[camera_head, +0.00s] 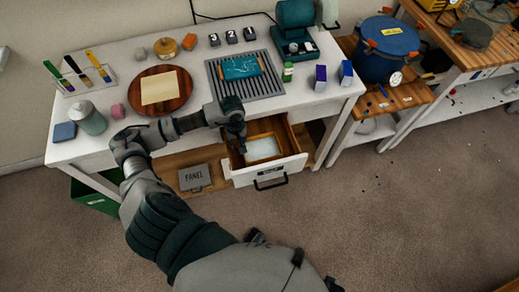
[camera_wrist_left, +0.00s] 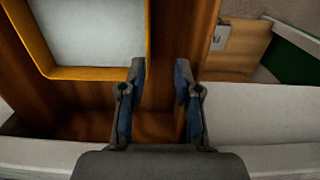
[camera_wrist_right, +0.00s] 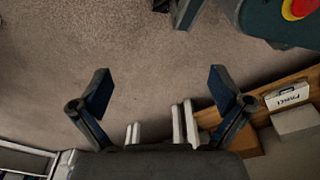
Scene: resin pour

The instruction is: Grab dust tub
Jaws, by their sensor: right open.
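An orange-rimmed tub (camera_head: 262,148) with a pale, flat inside lies in the open drawer (camera_head: 284,168); I take it for the dust tub. In the left wrist view the tub (camera_wrist_left: 98,73) is at the upper left. My left gripper (camera_head: 238,143) hangs over the drawer's left part. In the left wrist view its fingers (camera_wrist_left: 160,92) are apart and empty, right of the tub, with the wooden drawer wall (camera_wrist_left: 199,55) just below them. The tub's far end is cut off there. My right gripper (camera_wrist_right: 160,92) is open and empty above the floor.
A grey panel box (camera_head: 194,178) sits on the lower shelf left of the drawer. The carpet (camera_head: 400,220) at right is clear apart from small specks.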

